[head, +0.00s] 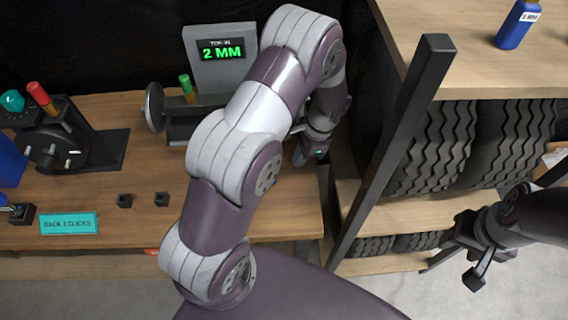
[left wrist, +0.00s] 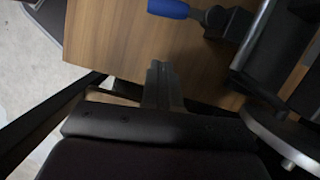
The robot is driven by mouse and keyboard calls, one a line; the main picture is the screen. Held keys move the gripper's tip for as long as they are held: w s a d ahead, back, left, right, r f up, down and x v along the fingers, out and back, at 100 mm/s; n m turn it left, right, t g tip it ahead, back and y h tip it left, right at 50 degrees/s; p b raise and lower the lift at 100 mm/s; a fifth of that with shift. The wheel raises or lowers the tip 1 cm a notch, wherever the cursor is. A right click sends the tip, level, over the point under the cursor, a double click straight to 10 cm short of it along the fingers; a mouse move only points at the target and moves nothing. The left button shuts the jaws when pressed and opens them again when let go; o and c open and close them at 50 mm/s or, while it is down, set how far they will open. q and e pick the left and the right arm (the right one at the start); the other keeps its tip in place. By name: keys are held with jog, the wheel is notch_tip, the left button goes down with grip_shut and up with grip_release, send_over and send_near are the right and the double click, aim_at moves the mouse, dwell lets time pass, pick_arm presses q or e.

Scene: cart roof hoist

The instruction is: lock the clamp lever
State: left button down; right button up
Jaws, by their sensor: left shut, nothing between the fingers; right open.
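A blue-handled lever (left wrist: 168,8) on a black mount (left wrist: 226,22) shows at the top edge of the left wrist view; I take it for the clamp lever. Its far end is cut off, so I cannot tell its lock state. I cannot pick it out in the head view, where my left arm covers part of the bench. My left gripper (left wrist: 163,78) is shut and empty over the wooden bench, apart from the lever. In the head view the left gripper (head: 306,156) is near the bench's right end. My right gripper (head: 468,270) is open and empty at the lower right.
A grey display (head: 221,52) reads 2 MM behind a green-handled part (head: 186,87). A red-handled device (head: 45,100) and a teal card (head: 69,224) are on the bench at left. A dark post (head: 400,150) and a shelf of tyres (head: 430,145) stand at right.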

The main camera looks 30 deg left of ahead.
pick_arm(q)
jog(key=shift+s+a+f, duration=1.1)
jog(key=shift+a+f, duration=0.05)
jog(key=shift+a, duration=0.1)
jog(key=shift+s+a+f+p, duration=0.2)
jog(key=shift+s+a+p, duration=0.1)
jog(key=shift+s+a, duration=0.2)
jog(key=shift+s+a+m, duration=0.5)
jog(key=shift+s+m, duration=0.05)
jog(key=shift+m, duration=0.05)
jog(key=shift+s+m+t, duration=0.2)
jog(key=shift+m+t, duration=0.1)
jog(key=shift+m, duration=0.1)
jog(key=shift+f, duration=0.1)
